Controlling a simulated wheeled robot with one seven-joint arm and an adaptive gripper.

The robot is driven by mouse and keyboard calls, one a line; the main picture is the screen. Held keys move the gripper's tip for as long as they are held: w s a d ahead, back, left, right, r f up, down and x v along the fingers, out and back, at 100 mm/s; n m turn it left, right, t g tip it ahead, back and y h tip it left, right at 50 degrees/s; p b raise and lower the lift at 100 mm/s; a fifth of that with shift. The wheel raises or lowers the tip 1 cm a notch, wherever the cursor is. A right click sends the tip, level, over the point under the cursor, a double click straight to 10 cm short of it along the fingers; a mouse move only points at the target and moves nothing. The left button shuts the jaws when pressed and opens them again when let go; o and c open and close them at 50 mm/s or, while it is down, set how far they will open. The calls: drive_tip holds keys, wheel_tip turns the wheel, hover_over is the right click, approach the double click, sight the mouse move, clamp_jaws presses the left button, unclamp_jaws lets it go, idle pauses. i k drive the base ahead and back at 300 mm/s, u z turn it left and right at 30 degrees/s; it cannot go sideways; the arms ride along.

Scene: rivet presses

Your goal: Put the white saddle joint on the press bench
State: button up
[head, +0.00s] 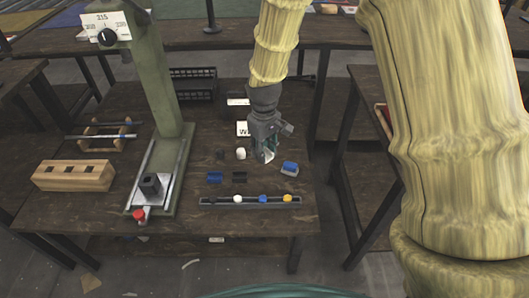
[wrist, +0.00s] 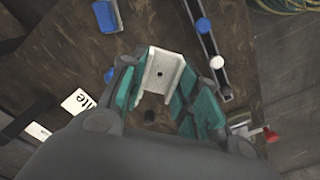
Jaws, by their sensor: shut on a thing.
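My gripper (head: 264,154) is over the right half of the dark wooden press bench (head: 95,215). It is shut on the white saddle joint (wrist: 162,72), a pale U-shaped channel with a small dark hole, held between the teal fingers in the wrist view.
Blue (head: 214,177) and black (head: 239,177) pieces and a peg strip (head: 250,201) lie in front. A wooden block (head: 73,175) is far left, a black crate (head: 193,84) behind.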

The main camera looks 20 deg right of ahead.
sight(72, 210)
drive_tip(key=u, duration=0.25)
drive_tip(key=k, duration=0.5)
drive_tip(key=u, duration=1.4)
drive_tip(key=i, duration=1.15)
drive_tip(key=z, duration=0.45)
